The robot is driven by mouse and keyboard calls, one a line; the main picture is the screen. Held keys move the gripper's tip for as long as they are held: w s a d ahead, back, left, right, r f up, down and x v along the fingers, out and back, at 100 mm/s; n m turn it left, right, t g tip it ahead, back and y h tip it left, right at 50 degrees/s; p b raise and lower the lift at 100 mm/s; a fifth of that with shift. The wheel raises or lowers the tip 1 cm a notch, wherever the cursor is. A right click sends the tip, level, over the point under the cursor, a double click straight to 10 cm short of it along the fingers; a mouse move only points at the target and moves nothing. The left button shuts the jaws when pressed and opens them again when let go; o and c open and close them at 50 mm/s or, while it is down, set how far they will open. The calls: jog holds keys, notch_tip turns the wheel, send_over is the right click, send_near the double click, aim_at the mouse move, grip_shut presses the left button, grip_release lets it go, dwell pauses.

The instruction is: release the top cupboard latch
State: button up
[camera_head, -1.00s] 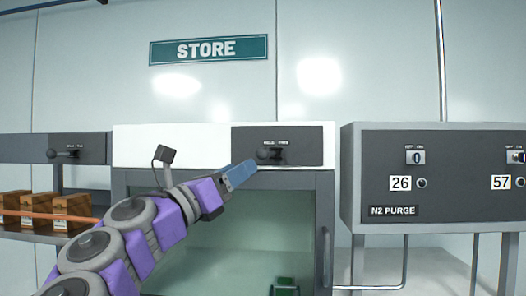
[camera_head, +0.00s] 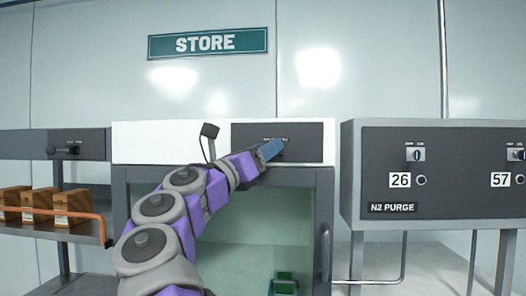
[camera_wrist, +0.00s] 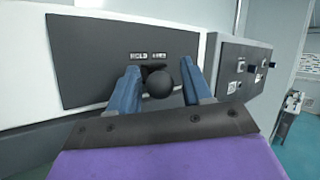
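The top cupboard latch (camera_wrist: 159,83) is a dark lever with a round black knob, on a dark panel (camera_wrist: 100,62) under a label whose first word reads HOLD. In the wrist view my gripper (camera_wrist: 160,82) is open, with one blue finger on each side of the knob. I cannot tell whether either finger touches it. In the head view my gripper (camera_head: 271,150) is at the panel and hides most of the latch. The cupboard (camera_head: 170,145) has a white top band and a glass front below, with an upright handle (camera_head: 325,252) at its right.
An N2 PURGE panel (camera_head: 440,180) with switches stands close on the right. On the left, a shelf with an orange rail (camera_head: 60,212) holds brown boxes (camera_head: 72,207), below another knob lever (camera_head: 65,150). A small green item (camera_head: 284,284) shows behind the glass.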

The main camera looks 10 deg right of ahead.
jog(key=shift+a, duration=0.2)
jog(key=c, duration=0.4)
grip_shut()
jog(key=shift+s+d+n+t+y, duration=0.1)
jog(key=shift+s+n+t+y, duration=0.05)
jog(key=shift+n+t+y, duration=0.35)
jog(key=shift+s+d+n+t+y+b, duration=0.25)
jog(key=shift+d+n+t+y+b, duration=1)
jog(key=shift+y, duration=2.05)
jog(key=shift+s+d+n+t+y+b, duration=0.4)
jog(key=shift+n+t+y+b, duration=0.95)
jog(key=shift+n+y, duration=1.5)
jog(key=shift+s+d+n+t+y+b, duration=0.15)
jog(key=shift+d+n+t+y+b, duration=1.1)
jog(key=shift+y, duration=2.5)
jog(key=shift+a+n+t, duration=0.25)
jog(key=shift+a+t, duration=0.05)
jog(key=shift+t, duration=0.05)
